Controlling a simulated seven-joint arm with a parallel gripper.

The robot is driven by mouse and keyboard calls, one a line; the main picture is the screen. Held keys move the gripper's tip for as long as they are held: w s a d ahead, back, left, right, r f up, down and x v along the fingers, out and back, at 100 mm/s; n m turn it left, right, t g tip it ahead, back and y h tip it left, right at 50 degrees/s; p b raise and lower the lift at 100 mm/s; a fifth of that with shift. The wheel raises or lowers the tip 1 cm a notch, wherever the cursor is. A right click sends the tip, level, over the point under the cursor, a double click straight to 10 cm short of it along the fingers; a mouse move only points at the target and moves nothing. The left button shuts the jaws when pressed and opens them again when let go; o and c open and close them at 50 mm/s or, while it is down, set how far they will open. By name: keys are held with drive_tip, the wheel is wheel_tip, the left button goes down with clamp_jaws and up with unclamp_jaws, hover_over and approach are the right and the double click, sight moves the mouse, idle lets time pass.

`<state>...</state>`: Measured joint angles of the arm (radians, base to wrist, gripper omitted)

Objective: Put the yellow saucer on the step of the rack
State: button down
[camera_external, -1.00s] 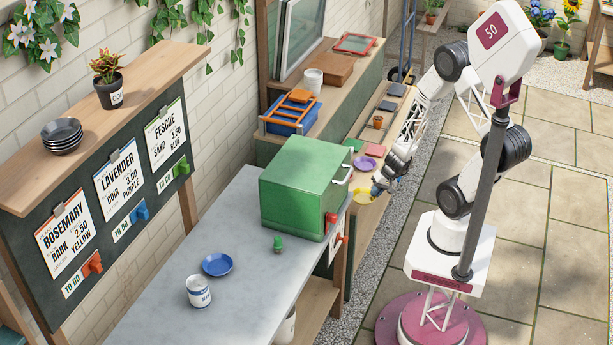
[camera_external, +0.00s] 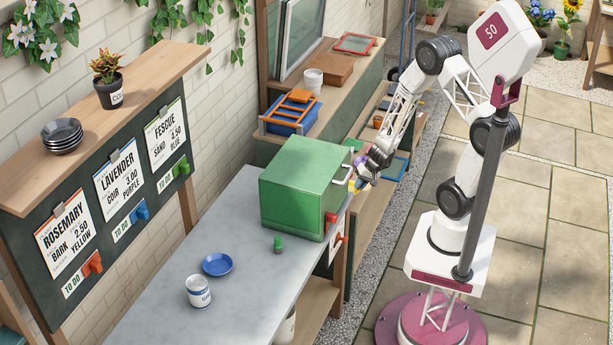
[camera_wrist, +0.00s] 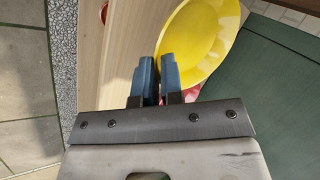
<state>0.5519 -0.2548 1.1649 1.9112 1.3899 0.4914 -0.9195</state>
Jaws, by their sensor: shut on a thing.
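The yellow saucer (camera_wrist: 214,35) is held at its edge between the two blue fingertips of my gripper (camera_wrist: 157,75) in the wrist view. Its yellow bowl extends up and right from the fingers. In the external view my gripper (camera_external: 366,176) is beside the handle end of the green box, and only a small bit of the saucer shows. Under the saucer in the wrist view is a pale wooden board (camera_wrist: 120,45). My arm hides much of this long, low wooden bench in the external view, and I cannot tell which part is the rack's step.
A green box (camera_external: 300,190) with a handle stands close left of my gripper on the grey table (camera_external: 180,285). A blue saucer (camera_external: 217,264), a white tin (camera_external: 198,291) and a small green item (camera_external: 278,243) are on this table. A blue-edged tray (camera_external: 396,166) lies right of my gripper.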

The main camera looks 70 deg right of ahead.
sight(355, 197)
drive_tip(key=shift+f, duration=0.15)
drive_tip(key=shift+f, duration=1.6)
drive_tip(key=c, duration=1.5)
unclamp_jaws()
drive_tip(key=shift+f, duration=0.15)
drive_tip(key=shift+c, duration=0.2)
drive_tip(key=v, duration=0.7)
drive_tip(key=shift+r, duration=0.4)
drive_tip(key=shift+d, duration=0.1)
